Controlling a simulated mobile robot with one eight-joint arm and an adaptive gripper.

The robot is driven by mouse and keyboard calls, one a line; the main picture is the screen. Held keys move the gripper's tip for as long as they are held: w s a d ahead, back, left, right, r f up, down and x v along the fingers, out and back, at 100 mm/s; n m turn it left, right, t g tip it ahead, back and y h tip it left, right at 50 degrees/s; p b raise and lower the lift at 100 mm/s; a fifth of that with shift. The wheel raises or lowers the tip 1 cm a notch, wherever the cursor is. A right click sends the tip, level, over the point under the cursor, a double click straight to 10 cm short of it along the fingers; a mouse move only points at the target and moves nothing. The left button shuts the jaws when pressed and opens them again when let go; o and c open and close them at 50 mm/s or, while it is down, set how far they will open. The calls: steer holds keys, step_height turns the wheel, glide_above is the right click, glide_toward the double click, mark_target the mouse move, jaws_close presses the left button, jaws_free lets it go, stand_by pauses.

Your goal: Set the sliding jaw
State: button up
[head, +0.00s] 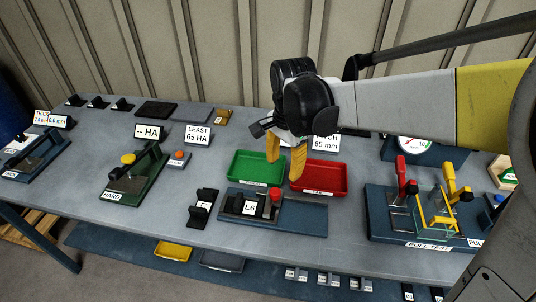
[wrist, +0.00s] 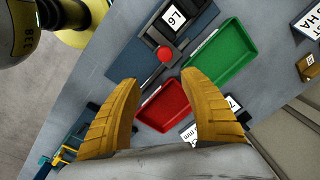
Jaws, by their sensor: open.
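The sliding jaw fixture (head: 272,212) is a dark blue plate on the bench, below the green and red trays in the head view. It carries dark blocks, a white label that seems to read L6, and a red knob (head: 275,196). The knob also shows in the wrist view (wrist: 165,54), ahead of my fingers. My gripper (head: 285,160) has yellow fingers, spread apart and empty, above the trays and behind the knob in the head view. In the wrist view its fingers (wrist: 160,100) frame the red tray. Nothing touches the knob.
The green tray (head: 257,167) and red tray (head: 319,178) sit behind the fixture. A pull test stand (head: 430,215) with red and yellow handles is on the right. A green hardness fixture (head: 135,178) is on the left.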

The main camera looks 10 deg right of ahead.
mark_target(277, 190)
steer(key=shift+w+a+f+m+g, duration=0.2)
steer(key=shift+w+a+f+m, duration=0.2)
steer(key=shift+f, duration=0.25)
steer(key=shift+w+a+f+m+g, duration=0.2)
steer(key=shift+w+a+f+m, duration=0.2)
steer(key=shift+f, duration=0.2)
step_height(277, 190, down, 10)
steer(key=b, duration=0.4)
steer(key=shift+f, duration=0.25)
steer(key=shift+d, duration=0.1)
jaws_close()
